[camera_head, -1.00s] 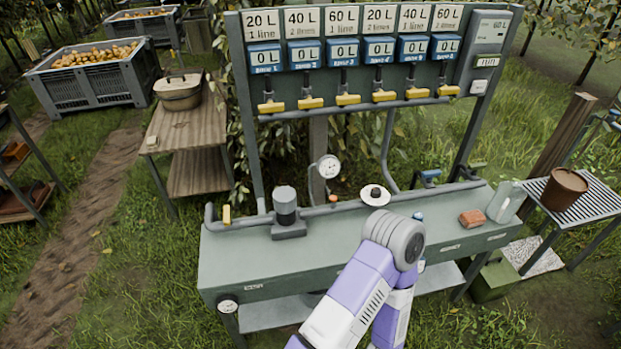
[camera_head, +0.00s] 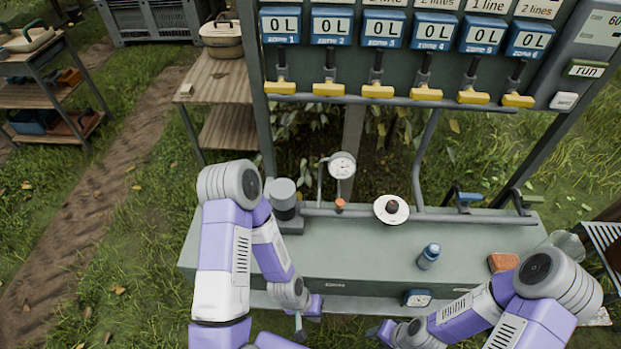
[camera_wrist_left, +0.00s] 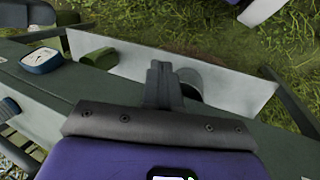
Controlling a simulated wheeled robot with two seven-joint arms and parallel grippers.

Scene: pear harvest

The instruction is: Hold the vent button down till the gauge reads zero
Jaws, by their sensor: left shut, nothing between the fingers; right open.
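A round white gauge (camera_head: 342,165) stands on a pipe at the back of the green bench; its needle is too small to read. A small orange-red button (camera_head: 340,204) sits on the pipe below it. A white disc with a black knob (camera_head: 391,208) is to its right; I cannot tell which of the two is the vent button. My left gripper (camera_head: 299,326) is low at the bench's front edge, apart from both. In the left wrist view its fingers (camera_wrist_left: 163,86) are shut and empty. My right gripper (camera_head: 376,332) is open, low at the front, partly hidden.
The bench (camera_head: 350,258) carries a grey cylinder (camera_head: 284,196), a blue-capped bottle (camera_head: 428,257) and a reddish block (camera_head: 503,262). A blue-framed dial (camera_head: 416,298) is on its front. Yellow valve handles (camera_head: 378,91) line the panel above. The bench's middle is mostly clear.

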